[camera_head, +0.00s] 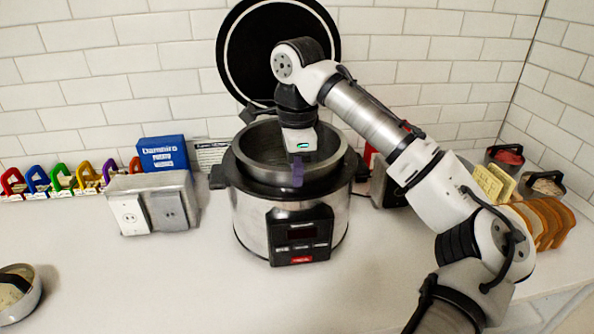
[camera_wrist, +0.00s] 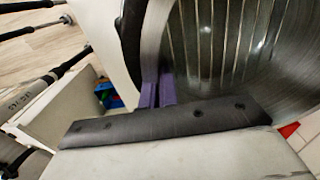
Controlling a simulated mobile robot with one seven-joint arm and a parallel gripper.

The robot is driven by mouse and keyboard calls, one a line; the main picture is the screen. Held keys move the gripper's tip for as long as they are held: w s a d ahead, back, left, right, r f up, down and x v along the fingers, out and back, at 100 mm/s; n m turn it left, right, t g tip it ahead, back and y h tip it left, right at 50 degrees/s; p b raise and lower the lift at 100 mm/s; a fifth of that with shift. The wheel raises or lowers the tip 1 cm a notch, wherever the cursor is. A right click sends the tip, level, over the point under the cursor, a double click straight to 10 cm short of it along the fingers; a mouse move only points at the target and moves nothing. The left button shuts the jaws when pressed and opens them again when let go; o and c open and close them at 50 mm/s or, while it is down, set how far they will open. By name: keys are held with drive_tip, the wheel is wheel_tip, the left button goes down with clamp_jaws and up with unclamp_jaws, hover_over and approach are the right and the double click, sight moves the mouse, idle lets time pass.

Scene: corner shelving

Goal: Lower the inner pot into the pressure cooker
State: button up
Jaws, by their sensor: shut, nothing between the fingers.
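The pressure cooker (camera_head: 252,222) stands on the counter, silver-sided with a black rim and a front panel. The metal inner pot (camera_head: 246,152) is in its opening, with the pot's upper wall showing above the black rim. How deep it sits I cannot tell. My gripper (camera_head: 298,172) points down over the pot's opening, its purple fingers shut and empty. In the wrist view, the fingers (camera_wrist: 157,90) are close to the curved, shiny metal wall (camera_wrist: 215,40); whether they touch it is unclear.
The cooker's round black lid (camera_head: 250,50) stands open behind it, near my arm. A metal outlet box (camera_head: 150,187) and blue box (camera_head: 163,154) stand left. Bread slices (camera_head: 545,222) stand right. A bowl (camera_head: 30,300) sits front left. The front counter is clear.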

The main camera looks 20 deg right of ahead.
drive_tip(key=o, duration=0.5)
drive_tip(key=shift+f, duration=0.1)
drive_tip(key=shift+r+p, duration=0.4)
drive_tip(key=shift+r, duration=0.05)
wheel_tip(320, 180, up, 13)
drive_tip(key=shift+r+p, duration=0.1)
drive_tip(key=shift+p, duration=0.95)
